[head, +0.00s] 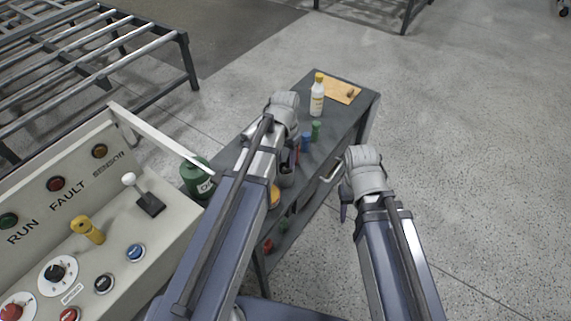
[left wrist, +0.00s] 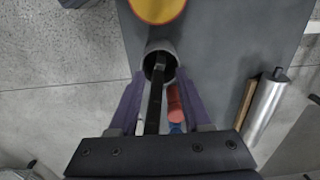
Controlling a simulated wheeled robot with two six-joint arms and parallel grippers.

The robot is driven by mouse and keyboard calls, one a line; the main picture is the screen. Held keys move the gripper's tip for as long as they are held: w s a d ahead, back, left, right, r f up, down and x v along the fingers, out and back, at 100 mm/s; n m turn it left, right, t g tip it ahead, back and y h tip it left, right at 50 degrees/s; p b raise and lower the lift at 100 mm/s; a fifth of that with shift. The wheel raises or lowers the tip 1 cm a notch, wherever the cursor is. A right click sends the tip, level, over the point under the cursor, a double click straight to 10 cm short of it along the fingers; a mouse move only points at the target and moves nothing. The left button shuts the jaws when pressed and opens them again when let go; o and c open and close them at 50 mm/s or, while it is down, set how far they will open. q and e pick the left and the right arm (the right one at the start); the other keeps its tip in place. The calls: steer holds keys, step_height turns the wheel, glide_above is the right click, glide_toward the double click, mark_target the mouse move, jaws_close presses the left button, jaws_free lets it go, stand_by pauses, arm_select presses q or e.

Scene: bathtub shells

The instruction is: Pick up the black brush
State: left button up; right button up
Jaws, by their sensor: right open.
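The black brush (left wrist: 154,105) shows in the left wrist view as a long dark handle standing in a grey cup (left wrist: 168,48); its lower end is hidden inside. In the head view the cup (head: 287,179) is on the dark cart, partly behind my left arm. My left gripper (left wrist: 158,90) is open, with one purple finger on each side of the handle and gaps beside it. In the head view the left gripper (head: 292,160) is over the cup, its fingers mostly hidden. My right gripper (head: 345,208) is open and empty, off the cart's right side.
On the cart top (head: 339,119) are blue (head: 306,142) and green (head: 316,130) items, a white bottle (head: 317,98), a tan board (head: 341,91) and an orange round item (head: 274,197). A green canister (head: 194,179) and control panel (head: 100,215) are left. Floor at right is clear.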

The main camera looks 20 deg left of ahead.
mark_target(285, 167)
arm_select(q)
jaws_close()
stand_by(0.6)
step_height(285, 167, up, 10)
steer(key=p, duration=1)
